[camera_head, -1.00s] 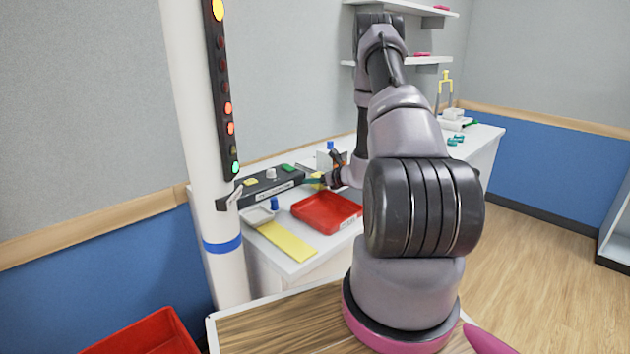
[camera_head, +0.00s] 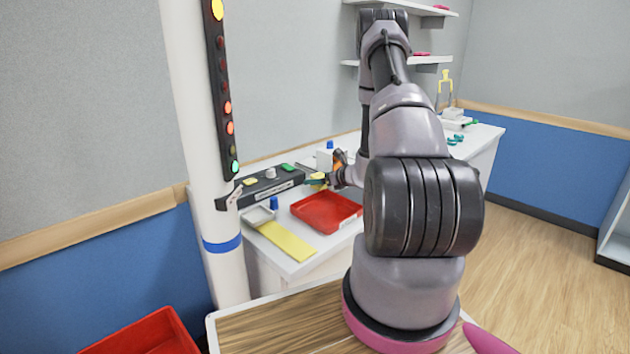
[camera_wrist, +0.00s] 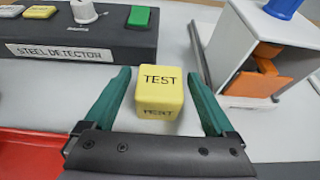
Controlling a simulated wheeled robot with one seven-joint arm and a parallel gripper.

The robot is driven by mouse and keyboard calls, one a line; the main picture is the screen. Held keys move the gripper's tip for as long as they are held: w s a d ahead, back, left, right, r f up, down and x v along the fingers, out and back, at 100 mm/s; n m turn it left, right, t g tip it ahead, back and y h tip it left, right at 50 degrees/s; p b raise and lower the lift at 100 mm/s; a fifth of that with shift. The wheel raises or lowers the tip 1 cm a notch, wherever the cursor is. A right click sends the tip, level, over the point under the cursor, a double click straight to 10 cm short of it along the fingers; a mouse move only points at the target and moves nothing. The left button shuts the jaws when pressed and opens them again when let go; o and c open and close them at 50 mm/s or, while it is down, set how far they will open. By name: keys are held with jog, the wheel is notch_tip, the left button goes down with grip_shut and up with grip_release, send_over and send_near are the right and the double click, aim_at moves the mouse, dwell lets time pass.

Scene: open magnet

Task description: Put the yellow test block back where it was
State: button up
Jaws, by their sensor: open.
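The yellow test block (camera_wrist: 159,92), marked TEST, stands on the white counter (camera_wrist: 185,55) between the spread green fingers of my gripper (camera_wrist: 160,95) in the wrist view. Gaps show on both sides of it, so the fingers do not appear to touch it. In the head view the block (camera_head: 318,178) is small, beside my gripper (camera_head: 318,182) and partly hidden. The black steel detector (camera_wrist: 75,35) stands to the left, with a grey knob and green and yellow buttons; it also shows in the head view (camera_head: 268,190).
A red tray (camera_head: 327,212) lies in front of the detector. A yellow strip (camera_head: 285,241) and a small light dish (camera_head: 260,216) are at the counter's left end. A white box with an orange flap (camera_wrist: 250,82) stands right of the block. A white post (camera_head: 190,120) rises at left.

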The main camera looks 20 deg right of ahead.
jog(key=v, duration=0.9)
jog(key=shift+s+r, duration=0.1)
jog(key=shift+s, duration=0.05)
jog(key=shift+s+r, duration=0.15)
jog(key=shift+r, duration=0.1)
jog(key=s+a+r+n+g+y, duration=0.35)
jog(key=a+r+n, duration=0.35)
jog(key=a+r, duration=0.35)
jog(key=s+a+r+n+g+y, duration=0.2)
jog(key=s+a+r+n+g, duration=0.15)
jog(key=a+r+n, duration=0.5)
jog(key=s+r+n+h, duration=0.4)
jog(key=s+r+n, duration=0.2)
jog(key=s+r, duration=0.2)
jog(key=s+a+r+n+t+h, duration=0.1)
jog(key=s+r+n+h, duration=0.3)
jog(key=s, duration=0.8)
notch_tip(320, 180, up, 4)
jog(key=shift+s+a+f+n+t, duration=0.15)
jog(key=shift+a+n+t, duration=0.15)
jog(key=shift+n, duration=0.95)
jog(key=shift+a, duration=0.1)
